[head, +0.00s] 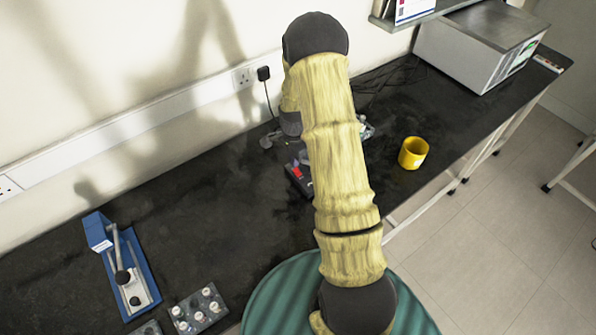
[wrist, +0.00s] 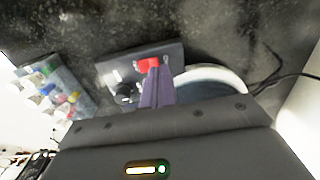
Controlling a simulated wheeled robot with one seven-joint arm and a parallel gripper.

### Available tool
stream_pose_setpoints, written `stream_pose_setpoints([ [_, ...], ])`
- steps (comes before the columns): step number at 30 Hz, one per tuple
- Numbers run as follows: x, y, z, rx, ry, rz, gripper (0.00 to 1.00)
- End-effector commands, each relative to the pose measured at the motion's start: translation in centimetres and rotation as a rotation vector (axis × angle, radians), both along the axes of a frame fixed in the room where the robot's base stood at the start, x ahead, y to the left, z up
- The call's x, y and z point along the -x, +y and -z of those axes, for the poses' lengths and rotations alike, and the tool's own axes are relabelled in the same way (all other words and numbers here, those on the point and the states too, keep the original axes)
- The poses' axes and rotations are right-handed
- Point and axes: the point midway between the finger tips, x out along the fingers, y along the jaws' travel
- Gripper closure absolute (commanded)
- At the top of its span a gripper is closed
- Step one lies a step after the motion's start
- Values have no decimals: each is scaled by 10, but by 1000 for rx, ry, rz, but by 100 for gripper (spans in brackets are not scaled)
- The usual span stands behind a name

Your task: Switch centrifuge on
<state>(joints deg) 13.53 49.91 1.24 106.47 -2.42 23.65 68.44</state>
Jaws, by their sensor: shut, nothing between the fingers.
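The centrifuge shows in the wrist view as a dark front panel (wrist: 113,67) with a white-rimmed round top (wrist: 236,76) beside it. A red switch (wrist: 147,64) and a black knob (wrist: 124,89) sit on the panel. My gripper (wrist: 154,74) is shut and empty, its purple fingers pointing at the panel. The fingertips are right by the red switch and cover part of it; I cannot tell whether they touch. In the head view my arm hides most of the centrifuge; a dark corner with the red switch (head: 297,171) shows left of the arm.
A tube rack with coloured caps (wrist: 65,88) stands beside the centrifuge. A yellow mug (head: 413,153) is to the right. A blue lever press (head: 99,231) and a vial rack (head: 199,310) are at lower left. A large white box (head: 470,55) stands far right. The bench between is mostly clear.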

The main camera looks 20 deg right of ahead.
Motion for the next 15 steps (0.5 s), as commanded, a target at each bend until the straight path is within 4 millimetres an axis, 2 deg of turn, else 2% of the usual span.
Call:
stream_pose_setpoints([
  [15,0,0,7,0,0,0,100],
])
